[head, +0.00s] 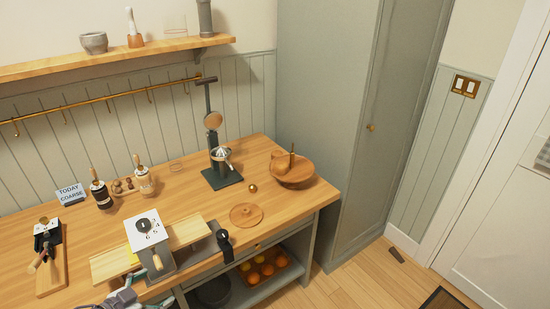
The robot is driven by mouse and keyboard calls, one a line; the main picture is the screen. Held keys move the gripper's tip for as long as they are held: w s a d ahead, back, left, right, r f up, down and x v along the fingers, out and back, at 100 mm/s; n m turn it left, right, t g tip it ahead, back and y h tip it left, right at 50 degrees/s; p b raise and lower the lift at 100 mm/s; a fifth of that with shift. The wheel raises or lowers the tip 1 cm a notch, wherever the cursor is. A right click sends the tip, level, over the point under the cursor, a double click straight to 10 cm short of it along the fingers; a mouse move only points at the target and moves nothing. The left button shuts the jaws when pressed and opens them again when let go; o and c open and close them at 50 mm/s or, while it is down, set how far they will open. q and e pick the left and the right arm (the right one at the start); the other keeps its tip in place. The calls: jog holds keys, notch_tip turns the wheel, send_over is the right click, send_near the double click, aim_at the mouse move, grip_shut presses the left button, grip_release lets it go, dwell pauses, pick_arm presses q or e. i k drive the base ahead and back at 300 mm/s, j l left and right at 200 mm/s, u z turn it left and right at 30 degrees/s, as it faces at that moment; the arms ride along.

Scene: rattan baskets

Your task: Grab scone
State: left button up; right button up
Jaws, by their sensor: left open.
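I cannot pick out a scone for certain. A dark tray (246,283) on the shelf under the counter holds several round orange-brown items (267,269), too small to identify. A wooden bowl (293,177) at the counter's right end holds a rounded brown item (280,163), also unclear. My left gripper (124,297) is open at the bottom edge, partly cut off, near the counter's front edge. It is well to the left of both the tray and the bowl. My right gripper is not in view.
A grey device with a white numbered top (146,229) stands near the left gripper. The floor right of the counter is mostly clear.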

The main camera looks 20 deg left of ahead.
aim_at(275, 154)
jog(key=i+l, duration=0.15)
jog(key=i, duration=0.2)
jog(key=i+l, duration=0.15)
jog(key=i, duration=0.2)
jog(key=i+j+z, duration=0.15)
jog(key=i, duration=0.35)
jog(key=i+j+z, duration=0.1)
jog(key=i+j, duration=0.2)
jog(key=i, duration=0.25)
jog(key=i+j+z, duration=0.15)
jog(key=i+j, duration=0.2)
jog(key=i, duration=0.15)
